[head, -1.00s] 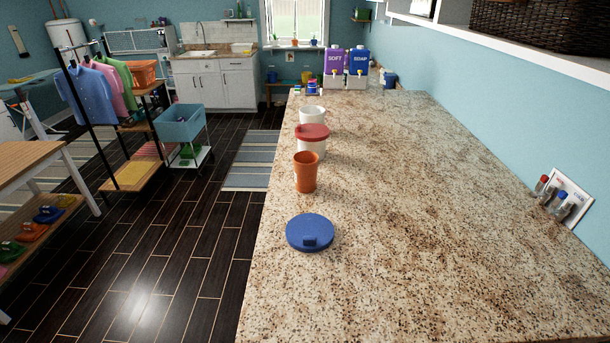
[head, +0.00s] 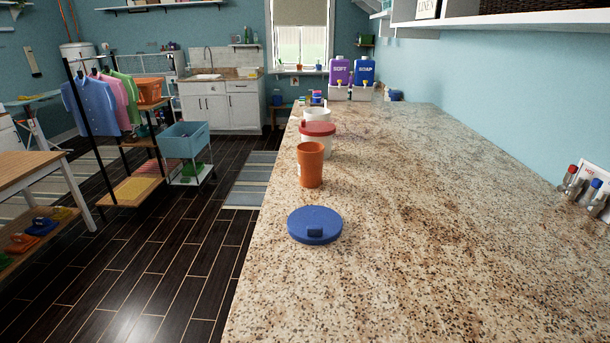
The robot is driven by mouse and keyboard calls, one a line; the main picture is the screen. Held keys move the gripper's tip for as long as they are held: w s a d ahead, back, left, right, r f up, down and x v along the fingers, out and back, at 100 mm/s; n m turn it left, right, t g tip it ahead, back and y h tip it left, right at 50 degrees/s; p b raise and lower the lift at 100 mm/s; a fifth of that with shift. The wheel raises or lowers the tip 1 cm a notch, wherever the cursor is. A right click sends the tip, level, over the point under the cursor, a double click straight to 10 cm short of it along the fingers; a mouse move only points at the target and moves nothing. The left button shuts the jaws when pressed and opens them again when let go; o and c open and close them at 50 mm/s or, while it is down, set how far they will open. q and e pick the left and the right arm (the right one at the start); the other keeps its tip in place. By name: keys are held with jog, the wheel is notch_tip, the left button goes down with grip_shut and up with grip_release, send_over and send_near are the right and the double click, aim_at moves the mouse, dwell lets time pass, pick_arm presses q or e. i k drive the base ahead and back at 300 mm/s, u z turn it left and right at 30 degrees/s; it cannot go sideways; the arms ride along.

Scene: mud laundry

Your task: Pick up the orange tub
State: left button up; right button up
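The orange tub (head: 311,166) stands upright near the left edge of the speckled stone counter (head: 420,230). It is a tall cup shape. A white tub with a red lid (head: 318,138) stands just behind it, partly hidden by it. A round blue lid (head: 315,225) with a small tab lies flat on the counter in front of the orange tub. Neither of my grippers shows in the head view.
A white tub (head: 317,114) stands behind the red-lidded one. Purple and blue dispensers (head: 365,71) stand at the counter's far end. Small bottles (head: 578,185) stand at the right wall. The counter's right half is clear. Dark floor lies to the left.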

aim_at(310, 155)
jog(key=u, duration=1.1)
jog(key=k, duration=0.85)
jog(key=z, duration=1.1)
jog(key=i, duration=0.5)
jog(key=u, duration=0.05)
